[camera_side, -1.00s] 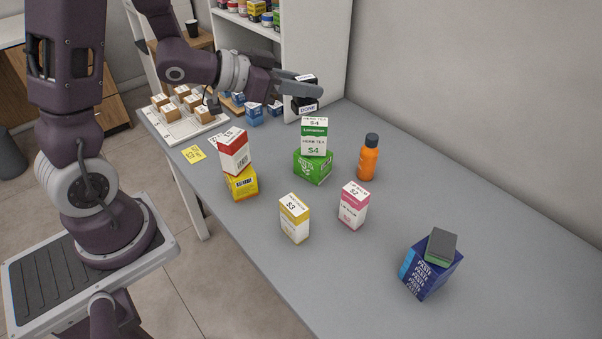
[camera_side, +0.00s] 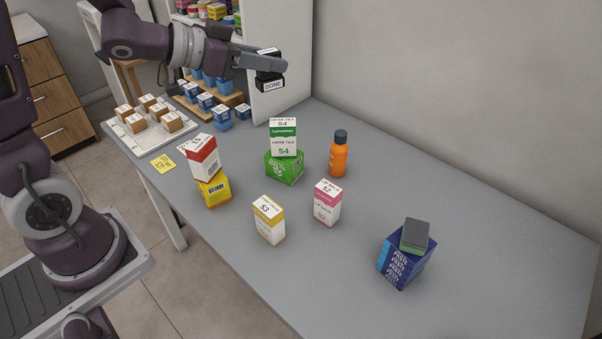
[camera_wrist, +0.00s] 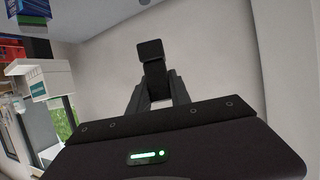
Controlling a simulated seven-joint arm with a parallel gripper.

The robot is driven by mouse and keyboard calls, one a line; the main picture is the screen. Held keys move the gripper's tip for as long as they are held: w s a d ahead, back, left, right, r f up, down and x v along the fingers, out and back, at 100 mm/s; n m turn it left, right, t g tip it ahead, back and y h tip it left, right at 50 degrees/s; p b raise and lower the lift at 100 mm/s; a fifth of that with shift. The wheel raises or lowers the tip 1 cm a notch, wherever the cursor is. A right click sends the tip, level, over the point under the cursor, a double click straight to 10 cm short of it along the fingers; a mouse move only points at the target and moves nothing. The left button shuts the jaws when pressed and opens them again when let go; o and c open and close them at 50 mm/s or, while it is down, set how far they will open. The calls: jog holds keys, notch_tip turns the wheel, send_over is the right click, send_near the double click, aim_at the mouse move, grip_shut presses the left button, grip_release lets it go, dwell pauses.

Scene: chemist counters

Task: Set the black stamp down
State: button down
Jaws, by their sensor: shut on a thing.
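The black stamp (camera_side: 269,77) has a white label reading DONE. My gripper (camera_side: 272,63) is shut on it and holds it in the air above the far part of the grey counter, in front of the white shelf unit's side. In the wrist view the stamp (camera_wrist: 152,62) shows dark between the two fingers of my gripper (camera_wrist: 155,90). Its lower face and the gap to the counter cannot be judged well.
On the counter (camera_side: 370,215), a tea box (camera_side: 283,138) stands on a green box (camera_side: 284,168). An orange bottle (camera_side: 338,156), several other boxes, a yellow note (camera_side: 162,163) and a white tray (camera_side: 135,139) stand around. The right-hand middle is clear.

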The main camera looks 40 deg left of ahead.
jog(key=w+a+h, duration=0.1)
jog(key=w+a, duration=1.1)
jog(key=w, duration=0.1)
jog(key=shift+m, duration=0.4)
notch_tip(320, 180, down, 30)
jog(key=shift+w, duration=0.15)
jog(key=c, duration=1.2)
grip_release()
jog(key=shift+f, duration=0.1)
